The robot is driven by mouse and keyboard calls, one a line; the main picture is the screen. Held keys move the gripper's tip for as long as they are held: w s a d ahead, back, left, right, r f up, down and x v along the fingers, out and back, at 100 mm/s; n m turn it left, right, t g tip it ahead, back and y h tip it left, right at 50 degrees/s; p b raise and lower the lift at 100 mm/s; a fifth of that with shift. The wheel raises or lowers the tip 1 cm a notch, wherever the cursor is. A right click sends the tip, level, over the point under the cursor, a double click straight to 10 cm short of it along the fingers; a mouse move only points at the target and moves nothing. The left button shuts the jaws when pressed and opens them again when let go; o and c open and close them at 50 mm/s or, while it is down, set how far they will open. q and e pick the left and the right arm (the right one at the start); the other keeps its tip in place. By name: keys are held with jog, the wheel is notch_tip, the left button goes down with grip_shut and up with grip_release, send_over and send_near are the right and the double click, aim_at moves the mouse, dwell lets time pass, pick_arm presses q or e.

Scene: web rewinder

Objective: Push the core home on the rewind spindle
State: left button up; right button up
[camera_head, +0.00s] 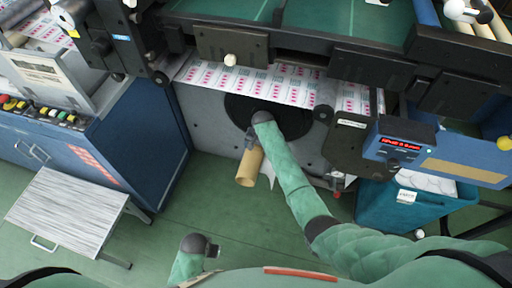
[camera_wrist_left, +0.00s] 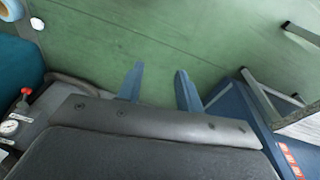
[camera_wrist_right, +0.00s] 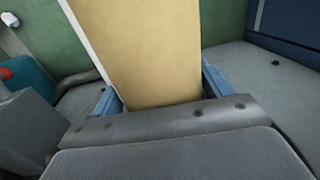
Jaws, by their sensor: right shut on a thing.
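The tan cardboard core (camera_head: 249,168) is a tube below and left of the black round disc (camera_head: 296,122) on the machine's grey face. My right gripper (camera_head: 252,140) is shut on the core near its upper end. In the right wrist view the core (camera_wrist_right: 150,45) fills the gap between the blue fingers (camera_wrist_right: 160,98). The rewind spindle cannot be made out; my right arm and the core cover that area, so I cannot tell how far the core is on it. My left gripper (camera_head: 213,250) is low at the front, open and empty; its parted fingers show in the left wrist view (camera_wrist_left: 158,82).
A printed web (camera_head: 250,83) runs above the disc. A blue control cabinet (camera_head: 110,150) and a grey-topped stand (camera_head: 68,210) are on the left. A teal bin (camera_head: 400,205) and display box (camera_head: 400,145) are on the right. Green floor between is clear.

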jog(key=o, duration=1)
jog(key=shift+w+d+r, duration=0.1)
jog(key=shift+w, duration=0.1)
jog(key=shift+c, duration=0.2)
jog(key=shift+o, duration=1)
pick_arm(q)
jog(key=shift+w, duration=0.15)
pick_arm(e)
jog(key=shift+r, duration=0.35)
jog(key=r, duration=0.4)
jog(key=d+r+b, duration=0.1)
jog(key=r, duration=0.1)
jog(key=shift+s+r, duration=0.1)
jog(key=shift+r, duration=0.3)
pick_arm(q)
jog(key=r, duration=0.5)
jog(key=shift+w+d, duration=0.1)
jog(key=shift+d, duration=0.1)
jog(key=shift+s+f, duration=0.2)
